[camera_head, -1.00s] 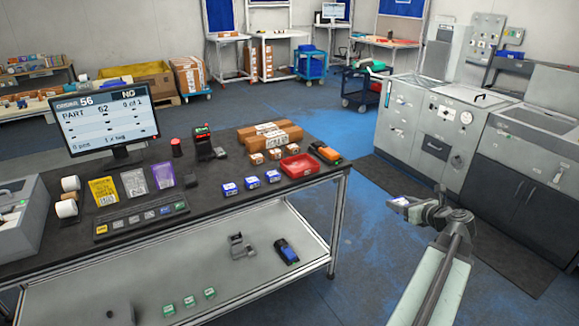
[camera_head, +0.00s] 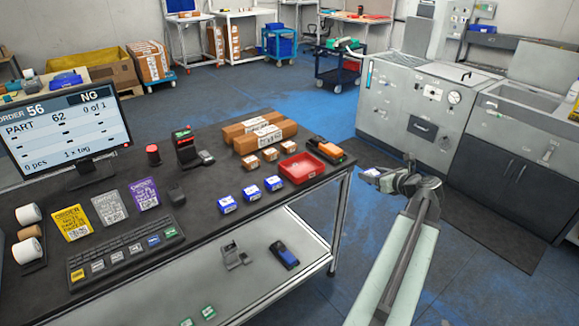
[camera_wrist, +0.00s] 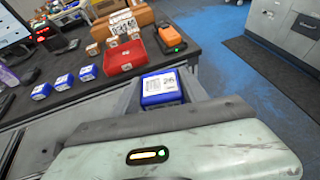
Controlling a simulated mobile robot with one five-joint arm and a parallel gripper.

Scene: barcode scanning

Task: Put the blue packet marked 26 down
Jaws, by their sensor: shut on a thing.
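My gripper (camera_head: 384,175) is shut on the blue packet marked 26 (camera_wrist: 161,88), with its white label facing up in the wrist view. In the head view the packet (camera_head: 371,174) shows small at the gripper's tip. It is held in the air beyond the right edge of the dark table (camera_head: 215,183), over the blue floor. Three similar blue packets stand in a row on the table: left (camera_head: 227,204), middle (camera_head: 251,193) and right (camera_head: 273,183). The gripper's fingers are partly hidden by the packet and wrist.
A red tray (camera_head: 301,168) and an orange-and-black device (camera_head: 328,150) sit near the table's right edge. Small brown boxes (camera_head: 250,162) and a long carton (camera_head: 262,136) lie behind. A monitor (camera_head: 66,130) stands left. Bare tabletop lies in front of the blue packets.

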